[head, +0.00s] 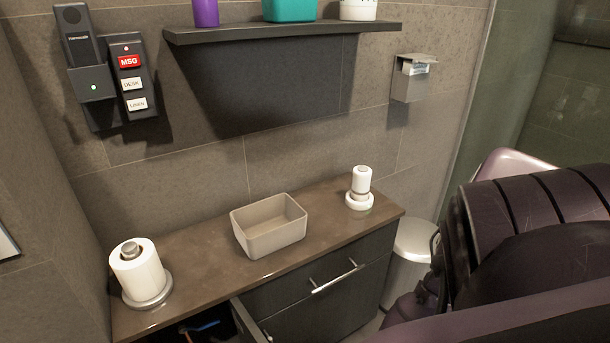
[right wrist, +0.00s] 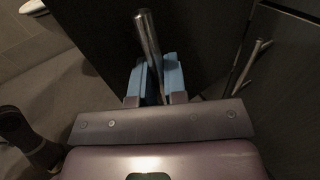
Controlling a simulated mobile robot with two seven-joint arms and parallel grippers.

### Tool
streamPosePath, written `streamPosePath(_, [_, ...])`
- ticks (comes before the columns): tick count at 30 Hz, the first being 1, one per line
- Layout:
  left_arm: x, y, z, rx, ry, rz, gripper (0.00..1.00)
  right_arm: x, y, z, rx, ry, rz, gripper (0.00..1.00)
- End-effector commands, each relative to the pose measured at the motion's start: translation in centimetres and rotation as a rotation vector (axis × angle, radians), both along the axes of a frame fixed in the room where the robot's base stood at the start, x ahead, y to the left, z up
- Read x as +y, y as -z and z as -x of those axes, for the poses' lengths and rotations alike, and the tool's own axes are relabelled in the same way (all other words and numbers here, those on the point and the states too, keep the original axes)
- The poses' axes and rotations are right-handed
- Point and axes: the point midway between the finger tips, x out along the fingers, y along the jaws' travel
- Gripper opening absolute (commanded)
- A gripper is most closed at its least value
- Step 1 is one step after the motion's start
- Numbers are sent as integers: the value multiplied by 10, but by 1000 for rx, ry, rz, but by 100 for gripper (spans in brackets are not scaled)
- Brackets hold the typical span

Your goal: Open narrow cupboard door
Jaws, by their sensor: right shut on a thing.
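The narrow cupboard door (head: 242,322) is at the bottom of the head view, under the left part of the counter. It stands partly open, with a dark interior to its left. In the right wrist view the dark door panel (right wrist: 200,35) carries a metal bar handle (right wrist: 148,35). My right gripper (right wrist: 156,82) is shut on this handle, with its blue finger pads on either side of the bar. The lower part of the door is out of the head view. My left gripper is in neither view.
The counter (head: 200,245) holds a paper roll on a stand (head: 138,272), a beige bin (head: 268,225) and a white dispenser (head: 361,187). A front with a bar handle (head: 338,275) is right of the door. A waste bin (head: 412,250) stands beyond the counter's right end.

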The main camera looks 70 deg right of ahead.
Motion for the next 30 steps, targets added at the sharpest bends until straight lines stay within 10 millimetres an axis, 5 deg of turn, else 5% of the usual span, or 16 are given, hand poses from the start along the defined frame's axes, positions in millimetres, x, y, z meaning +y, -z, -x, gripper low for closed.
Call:
streamPosePath(13, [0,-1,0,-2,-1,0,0,-3,-2,-4,-6,5,1,0])
streamPosePath(14, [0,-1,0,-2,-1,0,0,-3,-2,-5,-6,5,1,15])
streamPosePath(18, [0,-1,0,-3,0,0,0,-2,-1,-3,-5,4,1,36])
streamPosePath(30, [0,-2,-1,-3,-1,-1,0,-5,-1,6,-2,2,1,36])
